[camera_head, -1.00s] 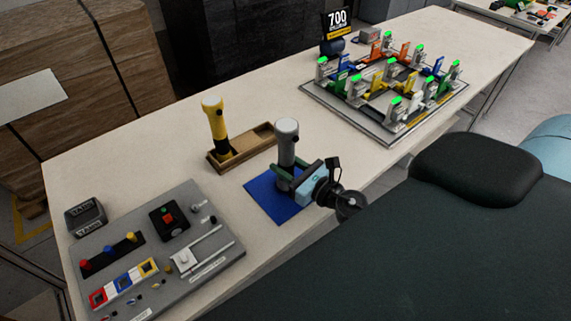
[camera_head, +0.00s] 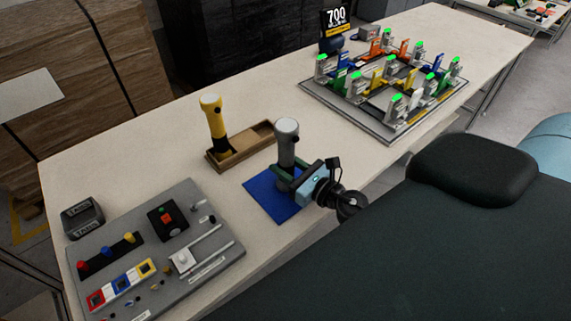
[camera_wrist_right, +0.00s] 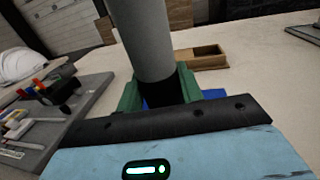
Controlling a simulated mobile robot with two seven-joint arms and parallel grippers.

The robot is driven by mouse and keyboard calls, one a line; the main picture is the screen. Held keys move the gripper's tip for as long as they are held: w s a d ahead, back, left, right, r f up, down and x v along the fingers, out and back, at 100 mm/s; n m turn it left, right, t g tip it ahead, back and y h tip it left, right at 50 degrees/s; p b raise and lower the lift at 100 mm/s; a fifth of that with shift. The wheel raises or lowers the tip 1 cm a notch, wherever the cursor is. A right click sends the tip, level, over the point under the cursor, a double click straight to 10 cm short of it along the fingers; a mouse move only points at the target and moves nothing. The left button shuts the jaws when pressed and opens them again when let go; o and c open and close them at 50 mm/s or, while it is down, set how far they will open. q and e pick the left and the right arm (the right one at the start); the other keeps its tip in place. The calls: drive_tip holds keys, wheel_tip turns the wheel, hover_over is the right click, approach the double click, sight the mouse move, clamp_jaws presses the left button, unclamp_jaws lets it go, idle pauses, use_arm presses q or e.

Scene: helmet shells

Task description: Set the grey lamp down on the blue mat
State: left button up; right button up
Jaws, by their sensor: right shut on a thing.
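The grey lamp (camera_head: 287,141) stands upright over the blue mat (camera_head: 268,198) in the head view. My right gripper (camera_head: 284,176) is shut on the lamp's dark lower part, with its green fingers on either side. In the right wrist view the lamp (camera_wrist_right: 143,38) rises between the green fingers (camera_wrist_right: 160,95), and a bit of the blue mat (camera_wrist_right: 213,94) shows behind. The lamp's base is hidden by the fingers, so I cannot tell whether it touches the mat. My left gripper is not in view.
A yellow lamp (camera_head: 214,122) stands in a wooden tray (camera_head: 249,143) behind the mat. A grey control panel (camera_head: 218,259) lies to the left, and a board with colored clamps (camera_head: 395,137) lies to the right. The table between them is mostly clear.

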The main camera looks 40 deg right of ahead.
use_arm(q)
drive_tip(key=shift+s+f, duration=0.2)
use_arm(e)
drive_tip(key=shift+f, duration=0.15)
drive_tip(key=o, duration=1.2)
drive_tip(key=b+v, duration=0.1)
drive_tip(key=v, duration=0.2)
drive_tip(key=b+v, duration=0.1)
drive_tip(key=v, duration=0.2)
drive_tip(key=shift+f, duration=0.25)
drive_tip(key=shift+s+d+r+b, duration=0.1)
drive_tip(key=shift+s+d+b, duration=0.1)
drive_tip(key=shift+s+b, duration=0.4)
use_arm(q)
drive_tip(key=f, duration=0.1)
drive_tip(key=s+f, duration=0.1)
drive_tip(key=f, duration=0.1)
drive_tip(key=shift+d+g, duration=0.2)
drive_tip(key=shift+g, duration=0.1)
use_arm(e)
drive_tip(key=shift+s+r, duration=0.2)
drive_tip(key=shift+s, duration=0.05)
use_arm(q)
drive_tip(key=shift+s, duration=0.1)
